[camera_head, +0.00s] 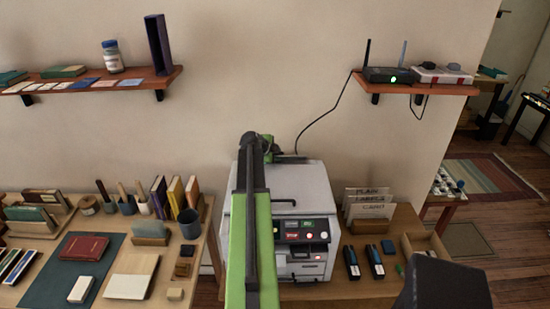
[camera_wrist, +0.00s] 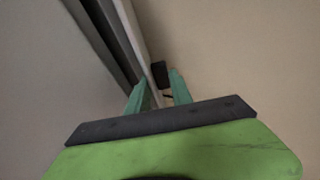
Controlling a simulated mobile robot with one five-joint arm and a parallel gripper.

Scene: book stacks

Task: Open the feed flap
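The pale grey machine (camera_head: 313,190) stands on a wooden table, with a front panel of lit buttons. A dark bar (camera_head: 290,158) lies along its back top edge; I cannot tell whether it belongs to the feed flap. My gripper (camera_head: 268,150) is at the machine's back top edge, mostly hidden behind my arm. In the wrist view my gripper (camera_wrist: 159,78) has its two green fingers apart. A small dark block (camera_wrist: 160,73) shows between and just beyond the fingertips, beside a pale edge (camera_wrist: 135,38). I cannot tell whether the fingers touch it.
The wall is close behind the machine. A shelf (camera_head: 440,88) with a router (camera_head: 388,75) hangs at upper right, its cable running down to the machine. Card holders (camera_head: 368,203) stand right of the machine. A desk with books and cups (camera_head: 190,224) is at left.

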